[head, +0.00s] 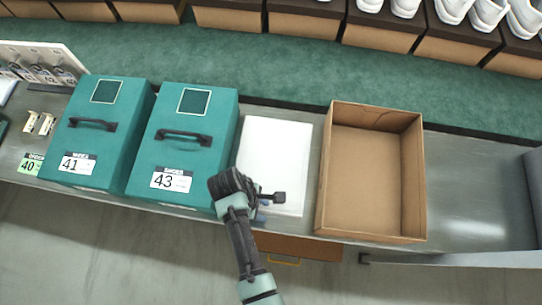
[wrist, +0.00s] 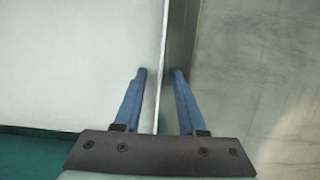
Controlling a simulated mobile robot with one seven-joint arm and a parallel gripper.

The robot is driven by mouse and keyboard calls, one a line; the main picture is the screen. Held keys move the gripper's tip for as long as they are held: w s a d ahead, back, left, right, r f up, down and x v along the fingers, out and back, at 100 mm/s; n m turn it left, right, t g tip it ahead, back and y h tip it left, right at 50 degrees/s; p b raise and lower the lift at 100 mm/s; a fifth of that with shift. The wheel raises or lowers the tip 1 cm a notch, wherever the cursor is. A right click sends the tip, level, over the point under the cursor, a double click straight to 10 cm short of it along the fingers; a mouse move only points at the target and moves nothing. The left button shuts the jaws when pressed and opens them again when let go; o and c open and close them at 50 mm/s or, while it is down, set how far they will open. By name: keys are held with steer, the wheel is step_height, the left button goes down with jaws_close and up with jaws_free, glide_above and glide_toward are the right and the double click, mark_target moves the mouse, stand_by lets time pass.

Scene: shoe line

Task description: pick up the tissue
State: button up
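The tissue (head: 275,165) is a flat white rectangular sheet or stack lying on the grey metal counter, between the teal box marked 43 and the open cardboard box. My gripper (head: 262,210) is at its near edge in the head view, and my arm hides its lower left corner. In the wrist view the tissue (wrist: 75,55) fills the left side. My gripper (wrist: 161,73) is open there, with one blue finger over the white surface and the other beyond its edge. The pale edge runs between the fingers. I cannot tell whether either finger touches it.
An open, empty cardboard box (head: 371,170) stands right of the tissue. Teal boxes marked 41 (head: 97,135) and 43 (head: 185,145) stand left. The counter (head: 470,190) is bare farther right. Shoes on boxes (head: 378,35) line the back.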

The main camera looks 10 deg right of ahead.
jaws_close()
steer(key=shift+r, duration=0.1)
stand_by(0.5)
